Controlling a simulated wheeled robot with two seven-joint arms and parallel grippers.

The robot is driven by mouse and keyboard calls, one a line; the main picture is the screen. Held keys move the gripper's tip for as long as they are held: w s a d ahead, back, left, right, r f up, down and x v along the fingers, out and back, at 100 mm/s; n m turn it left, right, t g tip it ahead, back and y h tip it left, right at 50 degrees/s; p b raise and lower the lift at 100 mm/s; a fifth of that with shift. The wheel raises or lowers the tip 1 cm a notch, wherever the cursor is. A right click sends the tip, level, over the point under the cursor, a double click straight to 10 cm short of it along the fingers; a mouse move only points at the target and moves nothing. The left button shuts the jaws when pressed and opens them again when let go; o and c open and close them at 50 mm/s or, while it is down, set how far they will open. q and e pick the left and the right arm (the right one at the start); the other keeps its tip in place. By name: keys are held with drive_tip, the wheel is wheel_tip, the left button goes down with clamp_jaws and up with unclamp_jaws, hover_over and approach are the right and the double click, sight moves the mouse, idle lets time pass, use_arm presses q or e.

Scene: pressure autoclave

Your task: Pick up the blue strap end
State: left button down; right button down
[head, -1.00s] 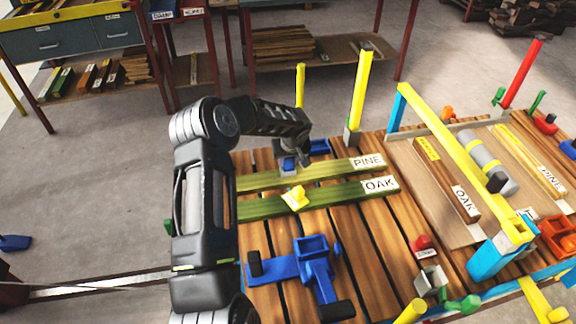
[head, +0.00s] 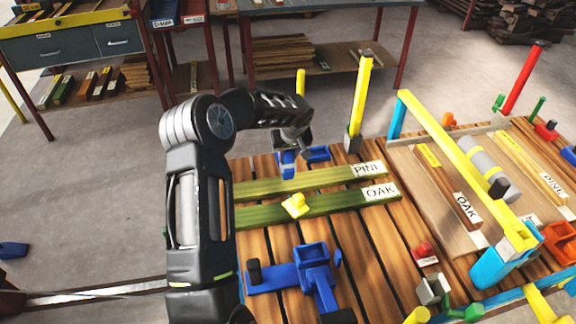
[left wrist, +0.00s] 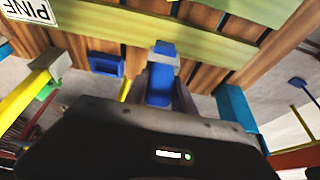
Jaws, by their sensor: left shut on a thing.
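My left gripper (head: 288,150) is at the far edge of the slatted wooden table, just beyond the green PINE board. It is shut on a blue piece (head: 287,158), which I take to be the blue strap end. In the left wrist view my left gripper (left wrist: 162,82) has the blue piece (left wrist: 159,84) between its fingers, with a blue tip showing past a grey part. Whether the piece is clear of the table is hard to tell. My right gripper is not in view.
A blue bracket (head: 318,153) sits right beside the gripper. The PINE board (head: 300,183) and OAK board (head: 340,203) lie nearer, with a yellow piece (head: 295,205) on them. A blue clamp (head: 312,277) lies in front. A yellow post (head: 359,95) stands at the right.

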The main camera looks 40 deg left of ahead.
use_arm(q)
wheel_tip(320, 180, up, 4)
drive_tip(key=shift+r, duration=0.2)
